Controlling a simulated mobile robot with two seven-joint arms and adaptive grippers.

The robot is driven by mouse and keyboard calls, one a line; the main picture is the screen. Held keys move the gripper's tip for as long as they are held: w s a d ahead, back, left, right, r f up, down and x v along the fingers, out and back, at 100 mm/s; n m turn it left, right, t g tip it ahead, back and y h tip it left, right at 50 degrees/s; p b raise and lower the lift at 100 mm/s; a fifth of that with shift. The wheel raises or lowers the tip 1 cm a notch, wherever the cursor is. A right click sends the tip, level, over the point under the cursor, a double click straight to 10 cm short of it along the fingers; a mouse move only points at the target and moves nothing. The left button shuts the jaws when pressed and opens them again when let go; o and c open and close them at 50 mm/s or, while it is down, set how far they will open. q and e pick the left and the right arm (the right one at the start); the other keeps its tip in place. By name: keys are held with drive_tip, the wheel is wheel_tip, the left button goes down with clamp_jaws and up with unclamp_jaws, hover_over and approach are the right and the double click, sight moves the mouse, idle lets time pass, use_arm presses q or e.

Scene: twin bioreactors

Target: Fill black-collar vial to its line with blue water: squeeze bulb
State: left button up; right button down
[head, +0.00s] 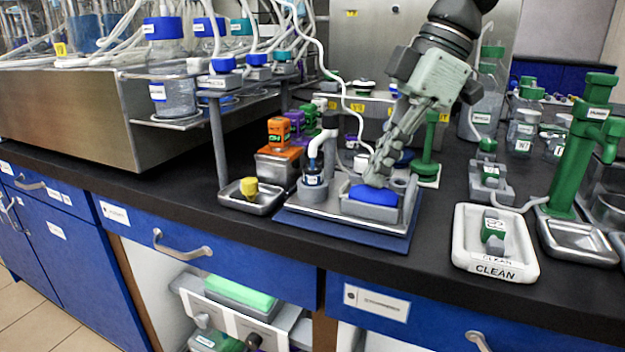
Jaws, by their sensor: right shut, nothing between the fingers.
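My right gripper (380,172) comes down from the upper right with its fingers shut and nothing between them. Its tips are at the blue bulb (372,196), which sits in a grey holder (362,211); I cannot tell whether they press it. To the left, a small vial (313,171) with a dark collar and blue at its label stands upright in a grey round holder (312,190), under a white bent spout (325,137). Its fill line and water level are too small to tell. My left gripper is not in view.
The bulb and vial stand on a plate with a blue base (350,238). A metal tray (265,206) with a yellow-capped item (249,188) is left. A white CLEAN tray (493,265) and green tap (580,150) are right. Bare black counter lies in front.

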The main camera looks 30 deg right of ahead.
drive_tip(key=shift+f, duration=0.4)
idle(0.5)
drive_tip(key=shift+r, duration=0.15)
drive_tip(key=shift+r+p, duration=0.8)
drive_tip(key=shift+r, duration=0.4)
wheel_tip(320, 180, up, 5)
drive_tip(key=p, duration=0.4)
drive_tip(key=shift+r, duration=0.1)
idle(0.4)
